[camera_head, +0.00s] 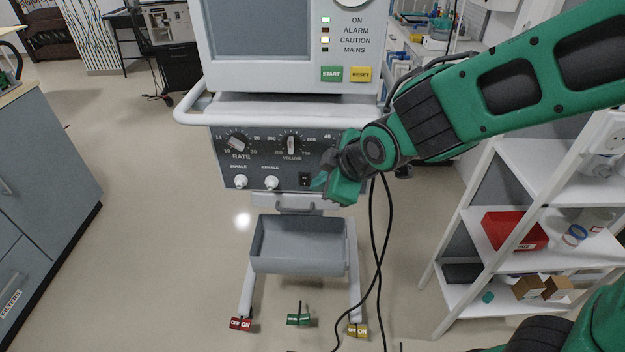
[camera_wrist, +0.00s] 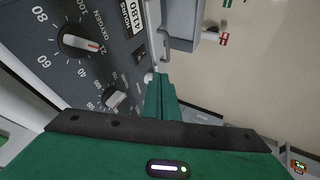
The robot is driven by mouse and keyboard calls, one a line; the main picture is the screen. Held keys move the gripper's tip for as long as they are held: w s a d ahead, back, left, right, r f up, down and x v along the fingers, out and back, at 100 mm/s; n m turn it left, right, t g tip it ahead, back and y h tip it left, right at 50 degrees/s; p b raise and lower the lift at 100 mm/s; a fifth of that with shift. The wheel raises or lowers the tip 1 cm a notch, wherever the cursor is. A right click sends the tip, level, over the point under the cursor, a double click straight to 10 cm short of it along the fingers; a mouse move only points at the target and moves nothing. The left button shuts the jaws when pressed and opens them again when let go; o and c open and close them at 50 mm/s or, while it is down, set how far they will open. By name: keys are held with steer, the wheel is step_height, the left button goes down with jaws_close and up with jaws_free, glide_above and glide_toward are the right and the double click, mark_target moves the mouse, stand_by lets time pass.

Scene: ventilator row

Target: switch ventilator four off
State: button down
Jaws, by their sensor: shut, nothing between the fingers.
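A ventilator (camera_head: 255,60) stands in front of me in the head view; no number shows on it. Its status lights (camera_head: 325,35) are beside ON, ALARM, CAUTION and MAINS; ON and CAUTION look lit. The lower dark control panel (camera_head: 262,150) has RATE and VOLUME knobs and a small black rocker switch (camera_head: 305,179). My gripper (camera_head: 319,182) is shut and empty, just right of that switch; contact cannot be told. In the wrist view my closed fingers (camera_wrist: 160,95) are by the panel edge, near a small dark switch (camera_wrist: 140,53) under the hours counter (camera_wrist: 133,17).
Cables (camera_head: 378,250) hang right of the ventilator. A grey tray (camera_head: 300,262) is below the panel, with red, green and yellow pedals (camera_head: 241,324) near the floor. A white shelf (camera_head: 490,240) stands right, a grey cabinet (camera_head: 45,190) left.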

mark_target(306, 177)
steer(key=w+a+f, duration=0.3)
steer(key=w+f, duration=0.4)
steer(key=w, duration=0.2)
steer(key=shift+a, duration=0.15)
stand_by(0.5)
steer(key=shift+w+r, duration=0.1)
steer(key=shift+w, duration=0.05)
steer(key=shift+r, duration=0.8)
steer(key=shift+f, duration=0.15)
